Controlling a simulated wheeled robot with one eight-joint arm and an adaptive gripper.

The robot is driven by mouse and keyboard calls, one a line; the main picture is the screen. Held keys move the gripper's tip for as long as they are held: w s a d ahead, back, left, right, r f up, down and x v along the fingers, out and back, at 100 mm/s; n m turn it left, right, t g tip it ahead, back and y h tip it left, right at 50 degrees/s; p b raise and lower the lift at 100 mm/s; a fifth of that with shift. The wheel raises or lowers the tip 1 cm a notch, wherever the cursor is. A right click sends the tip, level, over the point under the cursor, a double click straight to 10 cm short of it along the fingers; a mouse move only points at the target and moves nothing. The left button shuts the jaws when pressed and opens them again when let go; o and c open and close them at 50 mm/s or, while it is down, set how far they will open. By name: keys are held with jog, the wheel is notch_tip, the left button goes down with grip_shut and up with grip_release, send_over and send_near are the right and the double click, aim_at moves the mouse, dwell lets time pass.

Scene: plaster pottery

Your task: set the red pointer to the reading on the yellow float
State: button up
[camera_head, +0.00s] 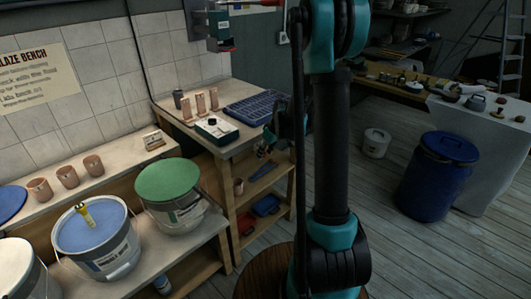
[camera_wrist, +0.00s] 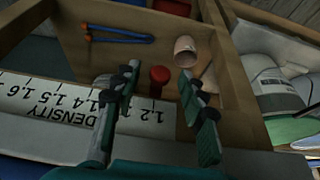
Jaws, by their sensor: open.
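The red pointer (camera_wrist: 159,77) shows in the wrist view as a round red knob at the edge of a white strip marked DENSITY (camera_wrist: 62,104). The strip's numbers read upside down, with 1.2 nearest the pointer and 1.6 at the far left. My gripper (camera_wrist: 158,73) is open, with one finger on each side of the pointer; contact cannot be told. In the head view the yellow float (camera_head: 84,212) stands tilted in the blue glaze of a white bucket (camera_head: 107,262); its reading is too small to make out. My arm partly hides the gripper there.
In the wrist view a clay cup (camera_wrist: 185,50) and blue pliers-like handles (camera_wrist: 118,36) lie on a lower shelf. A blue drum (camera_head: 437,180) stands on the floor to the right.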

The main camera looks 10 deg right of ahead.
grip_shut()
jog(key=shift+d, duration=0.1)
dwell(0.3)
jog(key=w+d, duration=0.2)
jog(key=d, duration=0.1)
jog(key=shift+w, duration=0.2)
grip_release()
jog(key=shift+r, duration=0.15)
jog(key=v, duration=1.1)
jog(key=shift+r, duration=0.35)
jog(key=shift+s, duration=0.2)
